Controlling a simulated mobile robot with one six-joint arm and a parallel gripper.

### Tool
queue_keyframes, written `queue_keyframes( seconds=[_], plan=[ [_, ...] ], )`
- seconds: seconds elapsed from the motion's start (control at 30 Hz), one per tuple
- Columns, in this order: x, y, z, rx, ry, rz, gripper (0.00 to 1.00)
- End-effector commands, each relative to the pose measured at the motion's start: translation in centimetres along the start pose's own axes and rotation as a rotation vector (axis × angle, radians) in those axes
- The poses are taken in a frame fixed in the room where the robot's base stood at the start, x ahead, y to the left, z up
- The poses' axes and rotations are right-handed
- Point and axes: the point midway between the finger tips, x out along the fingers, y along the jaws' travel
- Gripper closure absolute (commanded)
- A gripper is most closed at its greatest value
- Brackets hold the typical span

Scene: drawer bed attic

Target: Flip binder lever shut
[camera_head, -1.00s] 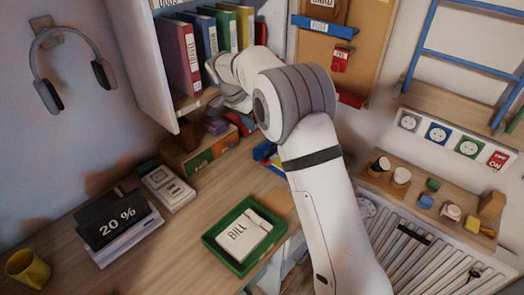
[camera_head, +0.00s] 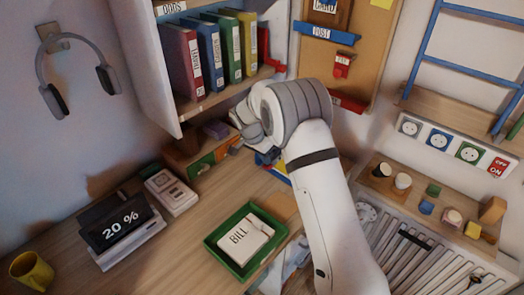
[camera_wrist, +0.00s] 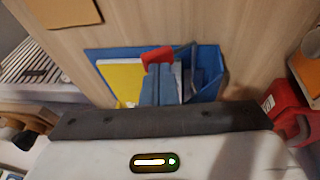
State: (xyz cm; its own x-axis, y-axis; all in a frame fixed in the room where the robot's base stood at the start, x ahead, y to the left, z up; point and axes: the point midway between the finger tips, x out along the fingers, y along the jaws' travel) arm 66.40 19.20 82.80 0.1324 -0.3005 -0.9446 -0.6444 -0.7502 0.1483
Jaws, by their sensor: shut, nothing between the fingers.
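In the wrist view an open blue binder (camera_wrist: 208,68) lies by a wooden surface, with a yellow sheet (camera_wrist: 122,80) and pale pages inside. A red piece (camera_wrist: 158,55), which looks like its lever, shows at the middle of the binder. My gripper (camera_wrist: 159,70) is shut and empty, its two blue-grey fingers pointing at the red piece. I cannot tell whether they touch it. In the head view, a blue and yellow part of the binder (camera_head: 271,157) shows beside my arm, which hides most of it.
Upright binders (camera_head: 206,55) stand on the shelf above. A green tray (camera_head: 225,262) holding a bill (camera_head: 240,238) sits on the desk. A red object (camera_wrist: 292,108) is close on the right in the wrist view. A socket strip (camera_head: 450,147) is at the right.

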Motion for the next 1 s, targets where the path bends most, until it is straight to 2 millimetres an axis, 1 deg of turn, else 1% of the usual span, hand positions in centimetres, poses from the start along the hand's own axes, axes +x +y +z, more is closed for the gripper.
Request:
queue_keyframes(
  seconds=[0.33,0.57,1.0],
  plan=[
    [0.13,0.07,-0.01,0.001,0.000,0.000,1.00],
    [0.91,0.69,0.15,0.002,0.001,0.000,1.00],
    [0.63,0.86,0.06,0.001,0.000,0.001,1.00]
  ],
)
